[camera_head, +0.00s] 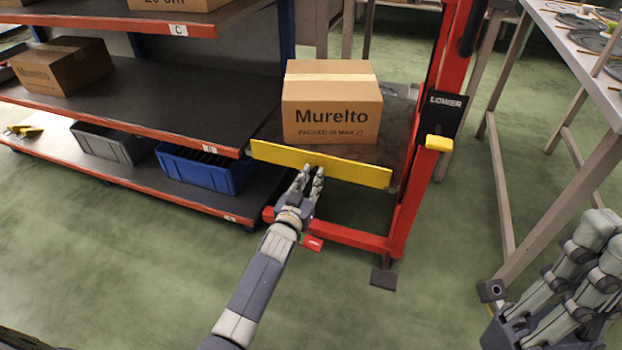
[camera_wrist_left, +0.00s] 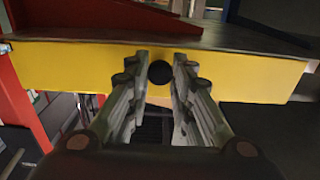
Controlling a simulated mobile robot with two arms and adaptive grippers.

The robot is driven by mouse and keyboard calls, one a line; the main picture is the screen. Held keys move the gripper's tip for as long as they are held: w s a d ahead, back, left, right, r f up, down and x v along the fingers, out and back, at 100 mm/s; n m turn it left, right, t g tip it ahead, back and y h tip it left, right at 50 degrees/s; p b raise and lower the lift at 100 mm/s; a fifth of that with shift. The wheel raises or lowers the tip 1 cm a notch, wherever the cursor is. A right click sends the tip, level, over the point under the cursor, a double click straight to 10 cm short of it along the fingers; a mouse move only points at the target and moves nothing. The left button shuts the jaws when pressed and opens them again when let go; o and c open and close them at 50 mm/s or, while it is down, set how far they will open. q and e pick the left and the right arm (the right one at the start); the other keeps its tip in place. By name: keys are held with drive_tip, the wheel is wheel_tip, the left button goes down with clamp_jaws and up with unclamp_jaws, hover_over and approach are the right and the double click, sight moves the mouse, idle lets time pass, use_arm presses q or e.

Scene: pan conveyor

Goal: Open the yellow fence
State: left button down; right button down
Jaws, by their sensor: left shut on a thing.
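The yellow fence (camera_head: 350,172) is a flat upright bar across the front edge of the red lift's platform, in front of a cardboard box. It also spans the left wrist view (camera_wrist_left: 75,70), with a round black knob (camera_wrist_left: 160,73) at its middle. My left gripper (camera_head: 312,172) reaches the fence's lower middle. In the left wrist view its fingers (camera_wrist_left: 160,80) are on both sides of the knob, shut on it. The knob is hidden behind the fingers in the head view.
The Murelto box (camera_head: 330,105) sits on the platform behind the fence. A lift post (camera_head: 425,130) with a yellow lever (camera_head: 439,143) stands to the right. A shelf (camera_head: 150,95) is left, a table (camera_head: 590,55) right.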

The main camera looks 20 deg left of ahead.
use_arm(q)
drive_tip(key=c, duration=1.4)
unclamp_jaws()
drive_tip(key=shift+w+r, duration=0.1)
drive_tip(key=shift+r, duration=0.35)
drive_tip(key=shift+f, duration=0.1)
drive_tip(key=shift+f, duration=0.1)
drive_tip(key=shift+s+f, duration=0.1)
drive_tip(key=shift+s, duration=0.6)
drive_tip(key=s, duration=1)
drive_tip(key=shift+s+a, duration=0.2)
drive_tip(key=shift+s, duration=0.15)
